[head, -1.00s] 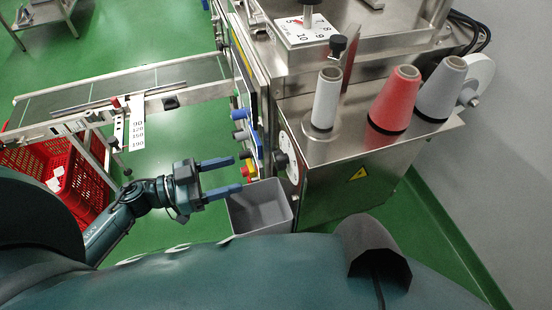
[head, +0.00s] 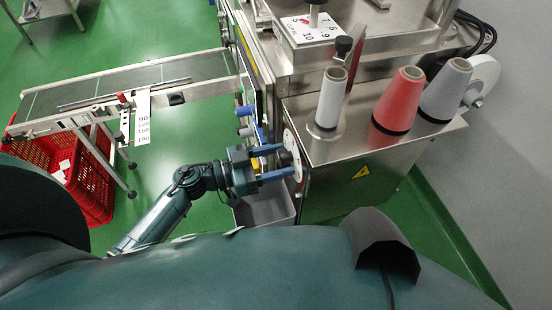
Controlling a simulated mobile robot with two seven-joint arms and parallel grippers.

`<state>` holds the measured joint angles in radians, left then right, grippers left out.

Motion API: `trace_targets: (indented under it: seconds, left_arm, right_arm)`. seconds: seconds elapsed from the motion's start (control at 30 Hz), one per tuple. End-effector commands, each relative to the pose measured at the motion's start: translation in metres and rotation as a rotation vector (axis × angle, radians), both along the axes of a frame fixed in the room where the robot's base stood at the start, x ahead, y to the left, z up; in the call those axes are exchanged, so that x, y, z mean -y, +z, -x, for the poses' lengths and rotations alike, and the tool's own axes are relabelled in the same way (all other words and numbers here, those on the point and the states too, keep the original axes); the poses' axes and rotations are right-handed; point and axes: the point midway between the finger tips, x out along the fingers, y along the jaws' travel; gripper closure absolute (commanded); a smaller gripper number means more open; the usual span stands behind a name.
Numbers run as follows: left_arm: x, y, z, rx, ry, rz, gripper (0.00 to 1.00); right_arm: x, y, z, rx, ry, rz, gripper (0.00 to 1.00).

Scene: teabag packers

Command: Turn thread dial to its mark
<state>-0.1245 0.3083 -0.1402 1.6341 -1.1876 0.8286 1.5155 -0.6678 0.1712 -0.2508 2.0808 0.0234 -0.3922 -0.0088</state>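The thread dial appears to be the white disc (head: 290,139) with a dark knob (head: 286,158) on the machine's left side, below the thread cones; its mark is too small to read. My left gripper (head: 287,160) is at this disc. Its two blue fingers are apart, one above and one below the knob, and they hide part of the disc. I see a gap between fingers and knob. My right gripper does not show.
A white, a red and a grey cone (head: 443,90) stand on the steel shelf (head: 347,146). A grey bin (head: 265,207) sits below my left gripper. A conveyor (head: 160,75) and red crate (head: 92,186) are at left. Another numbered dial plate (head: 312,30) is on top.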

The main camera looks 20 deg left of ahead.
Motion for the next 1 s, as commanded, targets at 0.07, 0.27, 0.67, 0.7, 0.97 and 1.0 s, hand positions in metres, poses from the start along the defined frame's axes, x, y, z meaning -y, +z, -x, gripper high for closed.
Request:
trace_targets:
  seconds: [0.07, 0.27, 0.67, 0.7, 0.97, 1.0]
  left_arm:
    - [-0.0002, -0.0001, 0.0002, 0.000, 0.000, 0.000, 0.50]
    - [-0.0004, -0.0001, 0.0003, 0.000, 0.000, 0.000, 0.67]
    - [-0.0006, 0.0000, 0.0004, 0.009, 0.000, -0.007, 0.84]
    - [-0.0006, 0.0000, 0.0003, 0.014, 0.000, -0.011, 0.84]
    - [-0.0014, 0.0003, -0.0002, 0.109, 0.000, -0.076, 0.84]
    - [-0.0014, 0.0002, -0.0003, 0.133, 0.000, -0.093, 0.84]
  right_arm:
    - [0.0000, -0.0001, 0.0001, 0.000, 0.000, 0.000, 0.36]
    - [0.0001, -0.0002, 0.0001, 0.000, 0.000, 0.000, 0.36]
    - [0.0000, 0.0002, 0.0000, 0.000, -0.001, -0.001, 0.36]
    - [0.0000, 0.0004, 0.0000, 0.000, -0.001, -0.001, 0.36]
    - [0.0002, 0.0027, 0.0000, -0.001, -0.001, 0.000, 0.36]
    - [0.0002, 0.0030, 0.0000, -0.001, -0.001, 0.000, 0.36]
